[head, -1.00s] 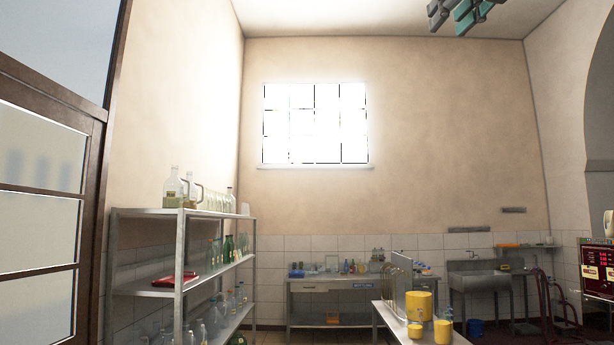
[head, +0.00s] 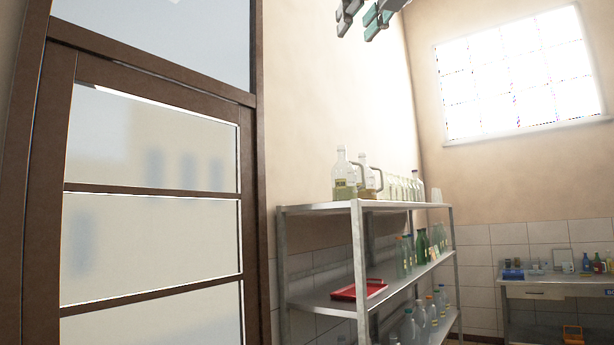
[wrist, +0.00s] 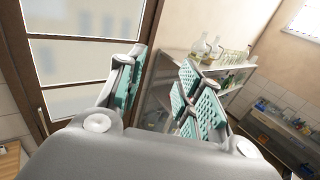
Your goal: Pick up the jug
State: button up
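Two clear glass jugs stand upright side by side at the near end of the shelf's top board in the head view: a left jug (head: 344,177) and a right jug (head: 365,174) with a handle on its right side. Each has a label low on its body. They also show small in the wrist view, as the left jug (wrist: 199,47) and the right jug (wrist: 213,51). My gripper (wrist: 160,92) is open and empty, its green-padded fingers wide apart. Its tips show at the top of the head view, well apart from the jugs. I cannot tell which jug is meant.
The metal shelf (head: 291,211) also holds several bottles and a red tray (head: 358,289). A brown-framed glazed door (head: 154,190) fills the left. A workbench (head: 545,287) with small bottles stands at the back right, below a bright window (head: 520,75).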

aim_at(370, 193)
jog(key=z, duration=0.05)
jog(key=i, duration=2)
jog(key=z, duration=0.3)
jog(key=i, duration=1.9)
jog(key=z, duration=0.1)
